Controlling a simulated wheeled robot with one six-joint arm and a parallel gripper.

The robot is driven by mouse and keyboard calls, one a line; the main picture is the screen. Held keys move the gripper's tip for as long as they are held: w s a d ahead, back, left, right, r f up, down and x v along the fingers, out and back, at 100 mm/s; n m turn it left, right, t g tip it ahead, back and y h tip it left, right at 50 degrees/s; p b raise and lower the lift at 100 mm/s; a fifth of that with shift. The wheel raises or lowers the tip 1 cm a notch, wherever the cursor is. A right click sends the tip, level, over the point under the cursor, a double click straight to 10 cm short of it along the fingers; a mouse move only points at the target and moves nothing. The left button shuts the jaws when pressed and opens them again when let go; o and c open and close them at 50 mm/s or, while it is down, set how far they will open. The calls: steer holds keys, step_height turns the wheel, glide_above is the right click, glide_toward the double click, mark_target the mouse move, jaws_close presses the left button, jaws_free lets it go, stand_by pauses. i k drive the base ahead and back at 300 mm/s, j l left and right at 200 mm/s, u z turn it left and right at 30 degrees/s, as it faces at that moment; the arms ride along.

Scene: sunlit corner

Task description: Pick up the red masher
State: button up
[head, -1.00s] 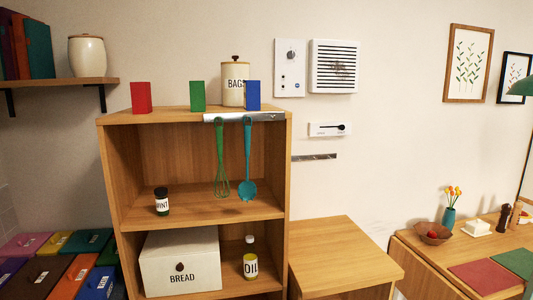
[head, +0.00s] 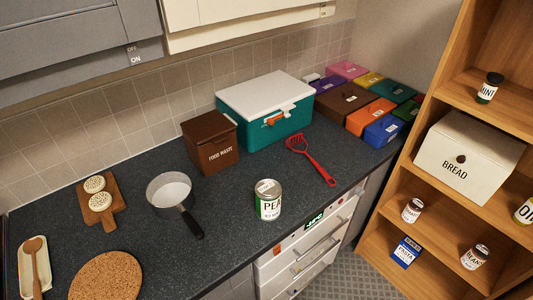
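A red masher (head: 311,161) lies on the dark speckled countertop (head: 240,247). Its slotted head is toward the teal box, and its handle points down and right toward the counter's front edge. It lies flat, apart from the things around it, and nothing covers it. My gripper is not in view.
A teal box with a white lid (head: 268,108) stands behind the masher. A brown food waste bin (head: 210,142), a pea can (head: 268,200) and a saucepan (head: 171,189) stand to its left. Several coloured boxes (head: 371,110) are at right, before a wooden shelf (head: 437,155).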

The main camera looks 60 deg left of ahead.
mark_target(328, 178)
steer(key=u, duration=1.85)
steer(key=i+l+u, duration=0.55)
steer(key=u, duration=0.15)
steer(key=i+l+u, duration=0.2)
steer(key=l+u, duration=0.15)
steer(key=i+l+u, duration=0.15)
steer(key=l+u, duration=0.2)
steer(key=l, duration=0.15)
